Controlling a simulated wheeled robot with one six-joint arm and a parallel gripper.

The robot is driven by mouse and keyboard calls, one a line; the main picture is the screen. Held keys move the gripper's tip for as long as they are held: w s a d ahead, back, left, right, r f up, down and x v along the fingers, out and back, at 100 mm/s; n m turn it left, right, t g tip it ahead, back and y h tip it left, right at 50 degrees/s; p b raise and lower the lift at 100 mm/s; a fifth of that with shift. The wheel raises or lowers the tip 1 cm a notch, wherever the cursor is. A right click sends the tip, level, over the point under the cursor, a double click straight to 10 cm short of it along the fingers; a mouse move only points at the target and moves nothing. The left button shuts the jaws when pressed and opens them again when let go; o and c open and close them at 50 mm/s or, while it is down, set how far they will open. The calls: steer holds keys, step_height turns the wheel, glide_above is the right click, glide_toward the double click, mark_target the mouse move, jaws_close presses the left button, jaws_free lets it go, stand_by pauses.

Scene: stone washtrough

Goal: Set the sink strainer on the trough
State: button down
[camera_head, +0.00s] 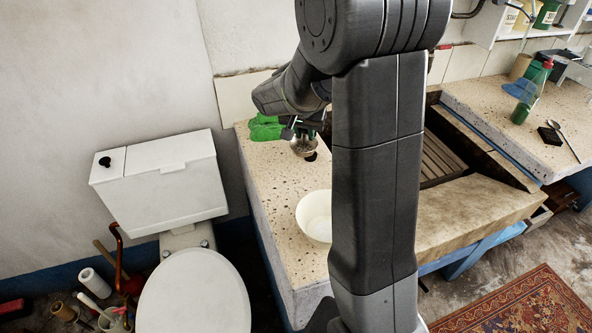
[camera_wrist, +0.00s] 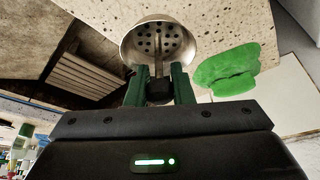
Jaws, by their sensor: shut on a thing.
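The sink strainer (camera_wrist: 158,42) is a round metal cup with several holes, held between the green fingers of my gripper (camera_wrist: 160,88) in the wrist view. My gripper is shut on it. In the head view the strainer (camera_head: 303,147) shows small, beneath my gripper (camera_head: 305,130), over the left part of the speckled stone trough (camera_head: 270,185). A dark spot lies just beside the strainer there. I cannot tell whether the strainer touches the stone.
A green cloth (camera_head: 266,128) lies on the stone just left of my gripper. A white bowl (camera_head: 315,215) stands nearer on the same slab. The sunken basin with a slatted washboard (camera_head: 440,160) is to the right. A green bottle (camera_head: 530,90) stands on the far right slab.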

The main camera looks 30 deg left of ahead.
steer(key=shift+s+a+r, duration=0.1)
steer(key=shift+s+a, duration=0.2)
step_height(320, 180, down, 10)
steer(key=shift+r, duration=0.15)
steer(key=shift+b, duration=0.4)
steer(key=c, duration=1.3)
jaws_free()
steer(key=shift+o, duration=0.2)
steer(key=shift+s+a+r, duration=0.1)
steer(key=shift+r, duration=0.3)
steer(key=v, duration=1.1)
steer(key=shift+s+p, duration=0.2)
steer(key=shift+p, duration=0.15)
